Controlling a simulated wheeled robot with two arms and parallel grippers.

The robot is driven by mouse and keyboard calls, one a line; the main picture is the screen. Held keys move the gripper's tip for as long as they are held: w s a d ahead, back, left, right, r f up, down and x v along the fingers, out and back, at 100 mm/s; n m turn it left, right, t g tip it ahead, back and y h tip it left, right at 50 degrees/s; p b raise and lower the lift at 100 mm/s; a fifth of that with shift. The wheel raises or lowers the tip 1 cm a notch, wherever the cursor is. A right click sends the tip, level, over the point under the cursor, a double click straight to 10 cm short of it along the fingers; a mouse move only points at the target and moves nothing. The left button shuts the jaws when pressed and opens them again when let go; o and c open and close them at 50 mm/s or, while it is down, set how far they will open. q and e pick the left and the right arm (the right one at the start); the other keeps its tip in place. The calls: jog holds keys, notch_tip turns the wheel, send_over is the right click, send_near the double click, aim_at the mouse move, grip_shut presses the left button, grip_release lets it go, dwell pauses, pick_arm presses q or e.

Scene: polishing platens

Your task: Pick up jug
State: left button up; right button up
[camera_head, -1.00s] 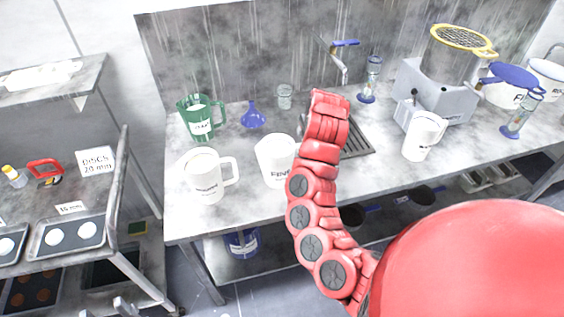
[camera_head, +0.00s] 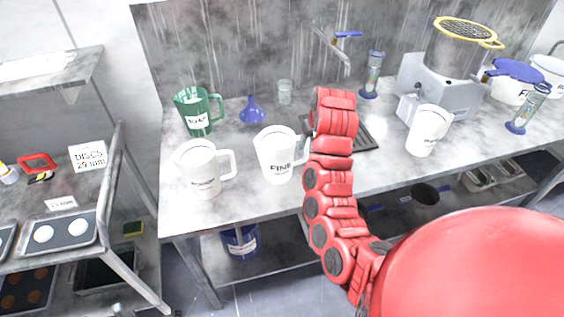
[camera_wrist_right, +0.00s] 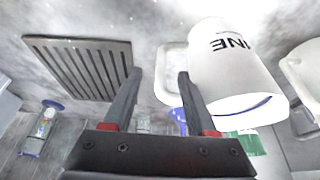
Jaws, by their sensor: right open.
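A white jug labelled FINE (camera_head: 277,155) stands upright on the metal counter, its handle towards the right. It also shows in the right wrist view (camera_wrist_right: 238,75), with its handle (camera_wrist_right: 168,92) seen between the two fingers. My right gripper (camera_wrist_right: 160,74) is open and empty at the handle; whether it touches is unclear. In the head view my red right arm mostly hides this gripper. Another white jug (camera_head: 200,170) stands to the left, a green jug (camera_head: 197,112) behind it, and a further white jug (camera_head: 427,132) to the right. My left gripper is not in view.
A blue funnel (camera_head: 251,112) and a glass jar (camera_head: 284,92) stand behind the FINE jug. A tap (camera_head: 335,52) rises over a drain grate (camera_wrist_right: 85,62) beside my right arm. A grey machine (camera_head: 450,88) stands to the right. The counter's front edge is near the jugs.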

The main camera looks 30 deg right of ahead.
aim_at(308, 149)
jog(key=shift+x, duration=1.1)
jog(key=shift+w+f+p, duration=0.15)
jog(key=shift+f+p, duration=0.15)
jog(key=shift+f, duration=0.1)
jog(key=p+x, duration=0.1)
jog(key=x, duration=0.2)
jog(key=shift+f+p, duration=0.15)
jog(key=shift+p, duration=0.2)
jog(key=shift+w+f, duration=0.25)
jog(key=shift+f, duration=0.3)
jog(key=shift+c, duration=0.3)
grip_shut()
